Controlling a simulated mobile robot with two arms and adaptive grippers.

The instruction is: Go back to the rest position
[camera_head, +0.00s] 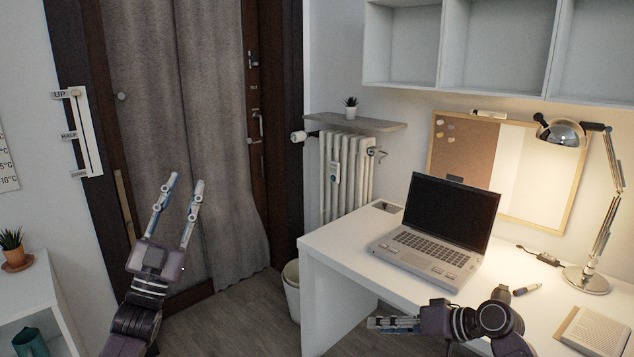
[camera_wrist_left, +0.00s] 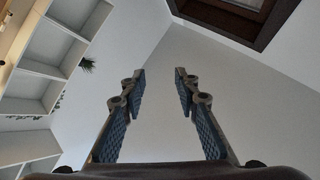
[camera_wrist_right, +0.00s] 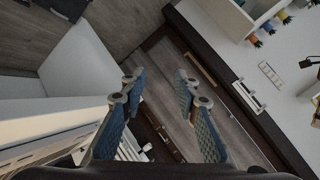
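My left gripper (camera_head: 182,208) points upward in front of the grey curtain at the left of the head view. Its two fingers are apart with nothing between them, which the left wrist view (camera_wrist_left: 160,90) also shows.
An open laptop (camera_head: 440,232) stands on the desk. A desk lamp (camera_head: 585,280), a marker (camera_head: 527,289) and a notebook (camera_head: 597,332) are to its right. A bin (camera_head: 291,290) stands beside the desk. A low white shelf (camera_head: 35,293) with a potted plant (camera_head: 14,250) is at the left.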

